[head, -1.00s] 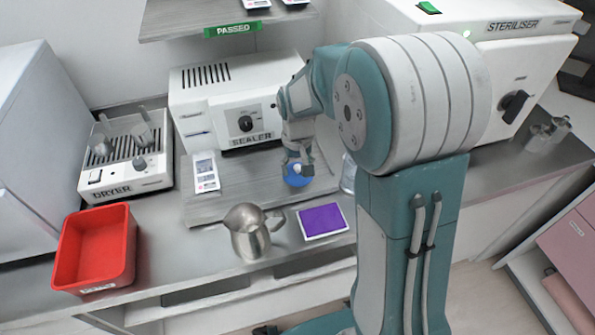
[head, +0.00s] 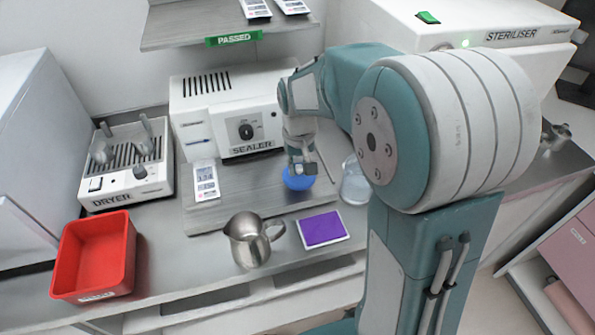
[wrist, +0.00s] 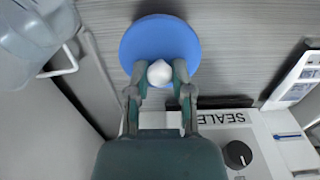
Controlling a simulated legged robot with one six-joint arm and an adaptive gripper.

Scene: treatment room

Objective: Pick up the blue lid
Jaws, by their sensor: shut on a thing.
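The blue lid (wrist: 160,42) is a round disc with a white knob (wrist: 159,73) at its middle. In the wrist view my gripper (wrist: 160,75) has its two fingers on either side of the knob, shut on it. In the head view the lid (head: 298,181) shows below my gripper (head: 301,170), over the board in front of the sealer. The fingers hide part of the lid there. I cannot tell whether the lid touches the board.
A clear glass jar (head: 355,182) stands right of the lid. A steel jug (head: 248,240) and a purple pad (head: 323,228) are in front. The sealer (head: 236,108) is behind, with a white pouch or device (head: 205,181) to the left. A red bin (head: 95,257) and a dryer (head: 127,165) are further left.

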